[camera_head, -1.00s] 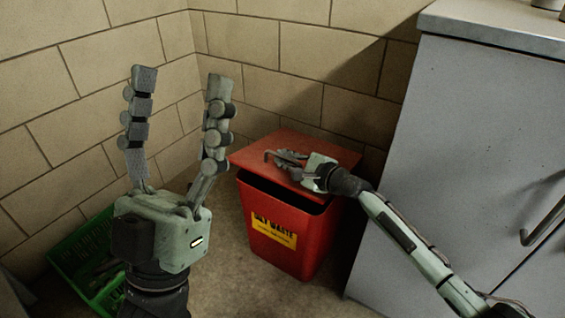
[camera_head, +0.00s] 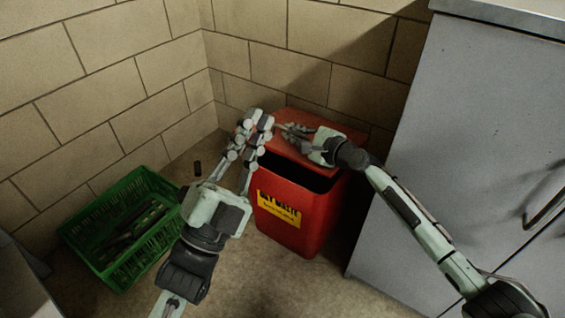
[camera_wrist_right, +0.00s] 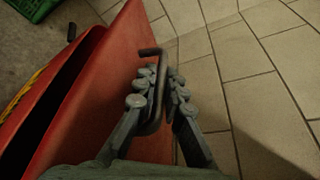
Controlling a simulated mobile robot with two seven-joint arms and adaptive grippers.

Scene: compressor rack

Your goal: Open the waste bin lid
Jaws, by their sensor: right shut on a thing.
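The red waste bin (camera_head: 318,222) with a yellow label stands on the floor. Its red lid (camera_head: 345,137) is partly raised, with a dark gap along the front; the gap also shows in the wrist view at the left. My right gripper (camera_head: 298,137) is at the lid. In the wrist view its fingers (camera_wrist_right: 165,90) are shut on the dark hooked lid handle (camera_wrist_right: 151,53). My left gripper (camera_head: 257,122) is beside the lid's left corner, partly in front of the bin. Its fingers look close together, and I cannot tell whether they touch the lid or are shut.
A green crate (camera_head: 165,180) with dark items inside stands on the floor at the left. A small dark object (camera_head: 197,168) is near the wall. A grey cabinet (camera_head: 465,130) stands close on the right. Tiled walls are behind the bin.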

